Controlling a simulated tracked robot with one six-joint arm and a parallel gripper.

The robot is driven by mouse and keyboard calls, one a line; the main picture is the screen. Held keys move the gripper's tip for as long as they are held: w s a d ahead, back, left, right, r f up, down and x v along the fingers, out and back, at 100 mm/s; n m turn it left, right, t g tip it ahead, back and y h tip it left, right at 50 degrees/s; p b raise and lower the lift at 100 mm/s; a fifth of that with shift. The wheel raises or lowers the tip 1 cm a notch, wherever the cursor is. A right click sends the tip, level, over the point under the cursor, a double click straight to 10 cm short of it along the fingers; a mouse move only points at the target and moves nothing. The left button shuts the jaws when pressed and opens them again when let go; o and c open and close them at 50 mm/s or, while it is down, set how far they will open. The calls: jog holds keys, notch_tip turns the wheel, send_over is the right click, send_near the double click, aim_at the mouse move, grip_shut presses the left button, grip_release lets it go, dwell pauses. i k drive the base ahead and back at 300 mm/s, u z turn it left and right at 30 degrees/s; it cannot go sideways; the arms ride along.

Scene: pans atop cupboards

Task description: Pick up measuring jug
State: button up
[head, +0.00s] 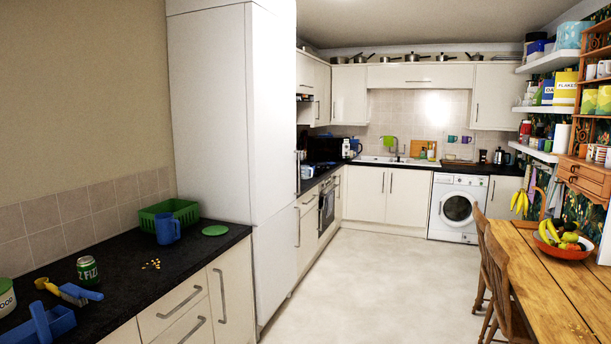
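A blue measuring jug (167,229) stands upright on the black countertop (120,262) at the left in the head view. It is in front of a green basket (170,212) and overlaps part of it. Its handle seems to be on the right side. My gripper is not in view.
A tall white cupboard (215,130) rises behind. A wooden table (560,285) stands right. The middle floor (360,275) is clear.

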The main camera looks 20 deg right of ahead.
aim_at(304, 169)
jog(key=z, duration=1.2)
jog(key=i, duration=2.6)
